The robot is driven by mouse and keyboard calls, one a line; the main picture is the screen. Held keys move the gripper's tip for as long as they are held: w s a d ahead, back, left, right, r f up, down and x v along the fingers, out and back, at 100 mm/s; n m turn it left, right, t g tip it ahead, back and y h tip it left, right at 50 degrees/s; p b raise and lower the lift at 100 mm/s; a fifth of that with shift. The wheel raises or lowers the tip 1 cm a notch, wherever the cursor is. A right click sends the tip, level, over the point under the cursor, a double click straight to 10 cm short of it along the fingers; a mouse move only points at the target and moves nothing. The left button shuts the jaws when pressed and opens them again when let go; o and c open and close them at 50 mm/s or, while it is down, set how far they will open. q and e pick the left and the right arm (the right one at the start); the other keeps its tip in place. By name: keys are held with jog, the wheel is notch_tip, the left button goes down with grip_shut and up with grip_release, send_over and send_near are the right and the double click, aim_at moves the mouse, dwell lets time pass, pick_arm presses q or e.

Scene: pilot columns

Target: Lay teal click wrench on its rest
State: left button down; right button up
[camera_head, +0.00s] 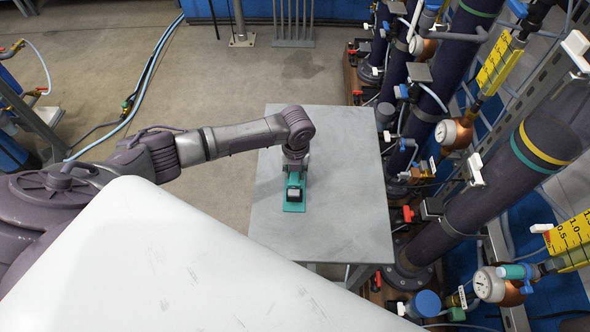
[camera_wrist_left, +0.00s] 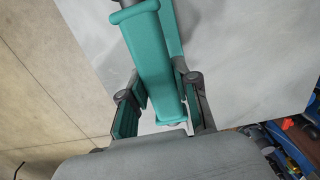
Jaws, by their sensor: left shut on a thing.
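My left gripper (camera_head: 294,175) reaches down over the grey table and is shut on the teal click wrench (camera_wrist_left: 150,60). In the left wrist view, the fingers (camera_wrist_left: 162,88) stand on both sides of its teal bar, which runs from the top down between them. A second teal strip (camera_wrist_left: 172,30) lies behind the bar in the wrist view. I cannot tell whether the wrench touches it. My right gripper is not in view.
The grey table (camera_head: 345,200) is otherwise bare, with free room around the gripper. Dark columns (camera_head: 505,190) with gauges, valves and hoses stand close along its right side. A large white panel (camera_head: 150,270) covers the lower left. Blue hoses (camera_head: 135,100) lie on the floor.

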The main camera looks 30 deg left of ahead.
pick_arm(q)
jog(key=shift+f+b, duration=0.65)
jog(key=shift+f, duration=0.45)
jog(key=c, duration=0.8)
grip_release()
jog(key=shift+o, duration=0.2)
jog(key=r, duration=1.2)
jog(key=shift+s+d+r, duration=0.1)
jog(key=shift+s+d, duration=0.05)
jog(key=shift+s, duration=0.05)
jog(key=shift+s, duration=0.1)
